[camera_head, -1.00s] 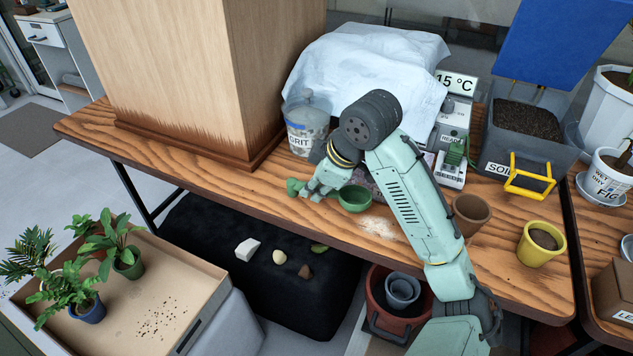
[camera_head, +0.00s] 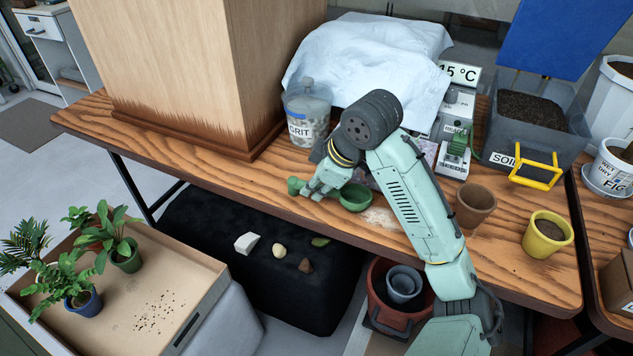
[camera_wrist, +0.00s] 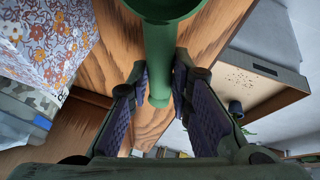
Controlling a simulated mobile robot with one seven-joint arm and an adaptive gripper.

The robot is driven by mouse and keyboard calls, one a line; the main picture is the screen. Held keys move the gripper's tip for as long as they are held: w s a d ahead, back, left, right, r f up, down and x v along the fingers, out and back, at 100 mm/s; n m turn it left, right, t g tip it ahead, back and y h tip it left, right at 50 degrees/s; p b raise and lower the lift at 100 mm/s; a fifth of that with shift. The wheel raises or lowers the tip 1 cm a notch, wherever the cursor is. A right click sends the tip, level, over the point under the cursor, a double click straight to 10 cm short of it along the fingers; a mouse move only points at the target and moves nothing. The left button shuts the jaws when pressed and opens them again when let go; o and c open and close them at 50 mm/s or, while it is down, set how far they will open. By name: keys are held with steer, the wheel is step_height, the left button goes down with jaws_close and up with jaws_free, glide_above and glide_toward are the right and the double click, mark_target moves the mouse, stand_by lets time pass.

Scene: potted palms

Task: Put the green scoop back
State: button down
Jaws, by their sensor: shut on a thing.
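My gripper (camera_head: 318,190) is over the front part of the wooden bench, shut on the handle of the green scoop. The green scoop's bowl (camera_head: 355,197) shows just right of my fingers, and its knobbed handle end sticks out to the left. In the wrist view the scoop's handle (camera_wrist: 159,52) runs between the two fingertips, with the bowl at the top edge. Whether the scoop touches the bench top I cannot tell. My fingers and wrist hide part of the handle.
A grit jar (camera_head: 308,118) stands behind my gripper, beside a large wooden box (camera_head: 185,70). A brown pot (camera_head: 474,205), a yellow pot (camera_head: 546,236) and a soil bin (camera_head: 530,125) with a yellow-handled tool are to the right. Pale spill (camera_head: 381,218) lies near the scoop.

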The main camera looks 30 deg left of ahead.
steer(key=shift+f, duration=0.4)
steer(key=c, duration=1.4)
jaws_free()
